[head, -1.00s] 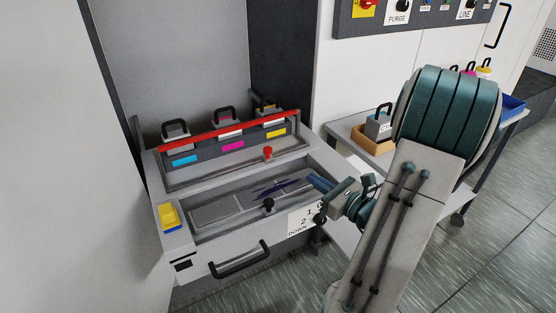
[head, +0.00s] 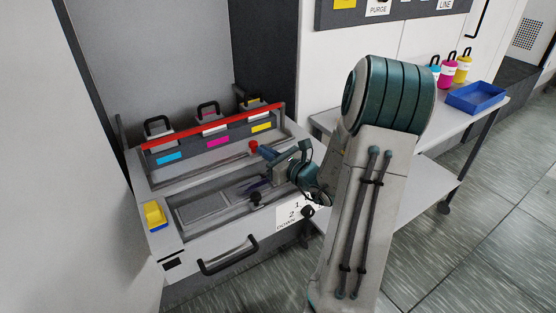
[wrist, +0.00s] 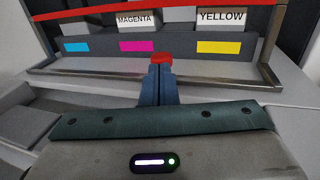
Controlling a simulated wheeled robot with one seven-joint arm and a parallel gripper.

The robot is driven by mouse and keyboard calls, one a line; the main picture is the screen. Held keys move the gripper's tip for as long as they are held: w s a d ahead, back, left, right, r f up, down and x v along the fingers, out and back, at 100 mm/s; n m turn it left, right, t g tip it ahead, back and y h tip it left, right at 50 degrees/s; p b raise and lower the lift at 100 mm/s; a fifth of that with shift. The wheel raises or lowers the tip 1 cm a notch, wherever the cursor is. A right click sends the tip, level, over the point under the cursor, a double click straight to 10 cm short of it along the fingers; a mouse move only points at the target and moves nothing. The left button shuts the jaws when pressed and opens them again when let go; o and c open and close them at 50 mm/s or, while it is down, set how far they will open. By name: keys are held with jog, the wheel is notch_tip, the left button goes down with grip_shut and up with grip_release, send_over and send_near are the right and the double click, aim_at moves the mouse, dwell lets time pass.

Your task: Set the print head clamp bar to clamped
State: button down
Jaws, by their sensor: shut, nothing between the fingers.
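The grey bar (head: 225,162) with a red knob (head: 253,146) at its middle looks like the clamp bar. It lies low in front of the print heads, and the wrist view shows the bar (wrist: 100,91) and knob (wrist: 162,57) straight ahead. My gripper (head: 263,152) is shut and empty, just in front of the knob. In the wrist view its fingertips (wrist: 160,70) overlap the knob's lower part; I cannot tell whether they touch it. A red rail (head: 215,126) runs across the print heads above the cyan, magenta and yellow labels.
A yellow block (head: 154,215) sits at the left edge, and a black handle (head: 228,255) is on the front. A side table at right holds bottles (head: 447,68) and a blue tray (head: 477,97).

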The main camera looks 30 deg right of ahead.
aim_at(256, 141)
jog(key=shift+w+a, duration=0.1)
jog(key=shift+w, duration=0.35)
jog(key=shift+w, duration=0.1)
jog(key=shift+w, duration=2.2)
jog(key=shift+s, duration=0.1)
jog(key=shift+s, duration=0.25)
jog(key=v, duration=1.3)
jog(key=shift+s, duration=0.2)
